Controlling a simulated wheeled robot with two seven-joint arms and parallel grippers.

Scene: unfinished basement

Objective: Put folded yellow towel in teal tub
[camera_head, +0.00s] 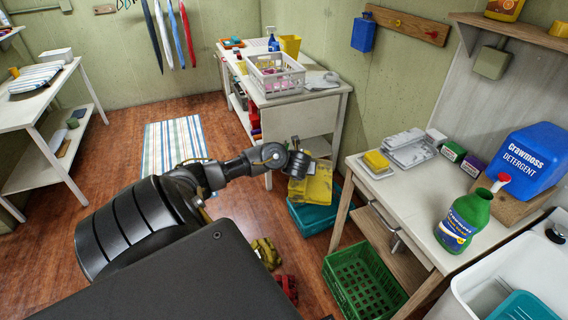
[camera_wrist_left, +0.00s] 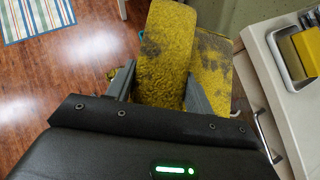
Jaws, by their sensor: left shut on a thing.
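The folded yellow towel (camera_head: 318,186), with greyish patches, hangs at the end of my left arm in the head view. My left gripper (camera_head: 297,170) is shut on it. In the left wrist view the towel (camera_wrist_left: 165,55) sits between the two fingers (camera_wrist_left: 160,88), with a second yellow, grey-stained part to its right. The teal tub (camera_head: 318,219) is on the floor beside the right table. The towel overlaps its back part in the head view; I cannot tell whether they touch. The tub's inside is mostly hidden. My right gripper is out of view.
A green crate (camera_head: 362,284) stands on the floor nearer than the tub. The right table (camera_head: 392,190) holds a yellow sponge (camera_head: 376,160) and a green bottle (camera_head: 463,222). Yellow-brown (camera_head: 266,252) and red items lie on the floor. A white basket (camera_head: 275,76) is on the far table.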

